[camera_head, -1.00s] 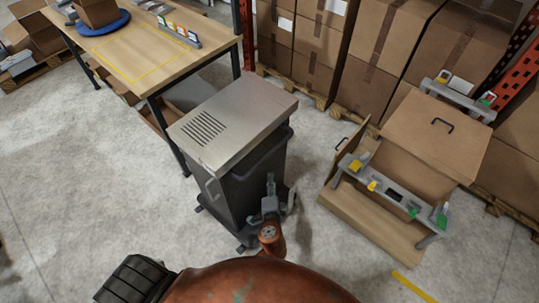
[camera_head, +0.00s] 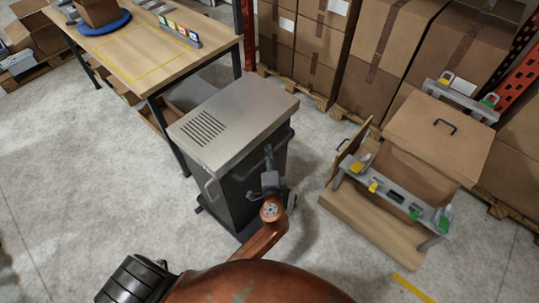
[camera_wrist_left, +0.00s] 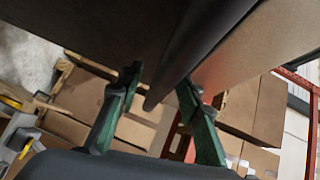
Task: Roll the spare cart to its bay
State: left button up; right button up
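The cart (camera_head: 240,180) is a dark grey bin on casters with a pale metal lid (camera_head: 232,118) that has vent slots. It stands upright on the floor beside the wooden table. My left gripper (camera_head: 268,168) is at the cart's near right side, just under the lid edge. In the left wrist view its two green fingers (camera_wrist_left: 160,88) are spread, with a dark bar (camera_wrist_left: 178,72) of the cart running between them. A gap shows at the left finger; contact at the right finger is unclear. My right gripper is not in view.
The wooden table (camera_head: 140,62) with a yellow outline stands close at the cart's back left. A wooden dispenser stand (camera_head: 372,225) is on the right, with floor between. Stacked boxes (camera_head: 310,50) on pallets line the back. Bare floor (camera_head: 80,200) lies left.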

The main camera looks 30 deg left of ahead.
pick_arm(q)
grip_shut()
dwell(0.3)
dwell(0.4)
